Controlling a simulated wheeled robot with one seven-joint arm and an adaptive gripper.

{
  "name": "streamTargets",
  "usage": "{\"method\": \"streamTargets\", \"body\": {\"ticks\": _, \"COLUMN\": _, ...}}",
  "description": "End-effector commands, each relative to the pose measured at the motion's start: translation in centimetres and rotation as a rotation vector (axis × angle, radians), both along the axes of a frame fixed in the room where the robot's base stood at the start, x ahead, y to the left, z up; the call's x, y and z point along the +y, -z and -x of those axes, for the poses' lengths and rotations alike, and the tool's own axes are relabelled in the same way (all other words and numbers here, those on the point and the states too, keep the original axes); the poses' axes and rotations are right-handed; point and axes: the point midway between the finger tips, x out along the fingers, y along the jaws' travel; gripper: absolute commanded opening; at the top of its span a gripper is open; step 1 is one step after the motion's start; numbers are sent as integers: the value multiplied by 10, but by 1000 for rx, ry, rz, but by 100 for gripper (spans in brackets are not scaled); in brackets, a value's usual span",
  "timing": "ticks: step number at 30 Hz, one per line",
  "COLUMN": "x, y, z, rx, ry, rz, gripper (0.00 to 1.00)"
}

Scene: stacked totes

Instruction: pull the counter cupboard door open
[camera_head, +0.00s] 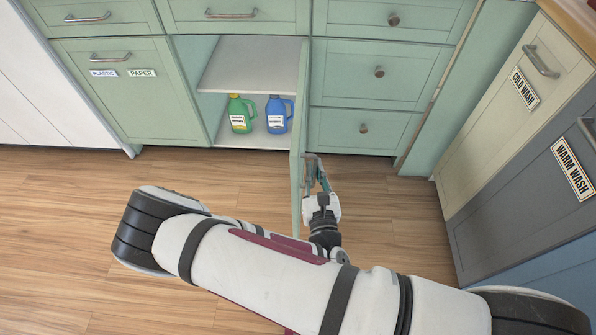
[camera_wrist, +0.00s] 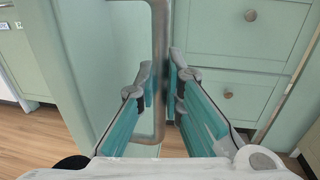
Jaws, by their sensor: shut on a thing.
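The green counter cupboard door (camera_head: 298,150) stands swung well out from the cupboard, seen nearly edge-on in the head view. Its pale green face (camera_wrist: 100,50) fills the left of the wrist view. My gripper (camera_head: 318,178) is at the door's right side. In the wrist view my gripper (camera_wrist: 161,88) has its fingers on either side of the vertical metal bar handle (camera_wrist: 160,40), shut on it. The handle (camera_head: 313,158) also shows in the head view, partly covered by the fingers. The open cupboard (camera_head: 250,65) shows a shelf and the inside floor. My arm hides the door's lower outer end.
A green jug (camera_head: 240,115) and a blue jug (camera_head: 277,115) stand inside the cupboard. Drawers (camera_head: 370,80) are right of the opening. Cream and grey laundry fronts (camera_head: 500,110) stand at the right. Wooden floor (camera_head: 60,200) is clear at the left.

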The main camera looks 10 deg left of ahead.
Motion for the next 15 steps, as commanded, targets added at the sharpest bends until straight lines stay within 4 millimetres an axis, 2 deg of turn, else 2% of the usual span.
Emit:
{"method": "streamTargets", "body": {"ticks": 6, "x": -14, "y": -4, "z": -2, "rx": -1, "ry": -35, "rz": -2, "gripper": 0}}
{"method": "streamTargets", "body": {"ticks": 15, "x": -17, "y": -2, "z": 0, "rx": 4, "ry": -46, "rz": -3, "gripper": 0}}
